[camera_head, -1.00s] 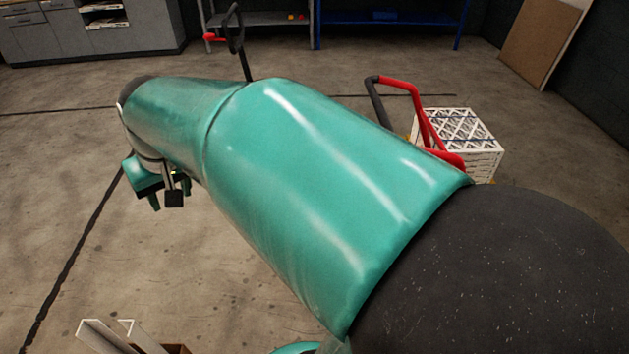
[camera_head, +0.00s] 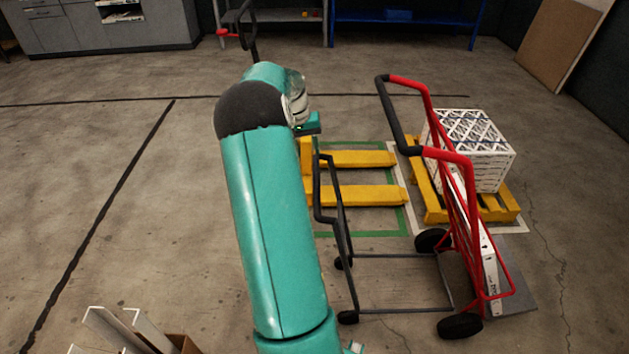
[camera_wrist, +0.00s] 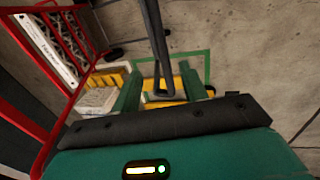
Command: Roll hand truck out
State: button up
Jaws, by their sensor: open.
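The hand truck has a red frame (camera_head: 431,110), dark wheels, and a black rear frame with a black handle (camera_head: 318,190). It stands right of my arm in the head view. A narrow white box (camera_head: 489,270) rests on it, partly hidden by the red bars. In the wrist view the red frame (camera_wrist: 22,122) is at the left. My gripper (camera_wrist: 161,72) is open, its two green fingers apart. A black bar (camera_wrist: 155,35) shows between the fingers; I cannot tell whether it touches them. In the head view my gripper's fingers are mostly hidden.
Yellow forks (camera_head: 365,194) lie on the floor behind the black handle. A yellow pallet (camera_head: 435,208) carries white boxed filters (camera_head: 470,145). White panels (camera_head: 112,330) stand at the lower left. Left floor is largely clear; shelves and cabinets line the back.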

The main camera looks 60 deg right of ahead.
aim_at(316, 183)
jog(key=f, duration=0.4)
jog(key=s+f, duration=0.1)
jog(key=f, duration=0.4)
jog(key=s+d+f, duration=0.1)
jog(key=f, duration=0.3)
jog(key=shift+s+d+f, duration=0.1)
jog(key=shift+s+f, duration=0.1)
jog(key=shift+f, duration=0.1)
grip_shut()
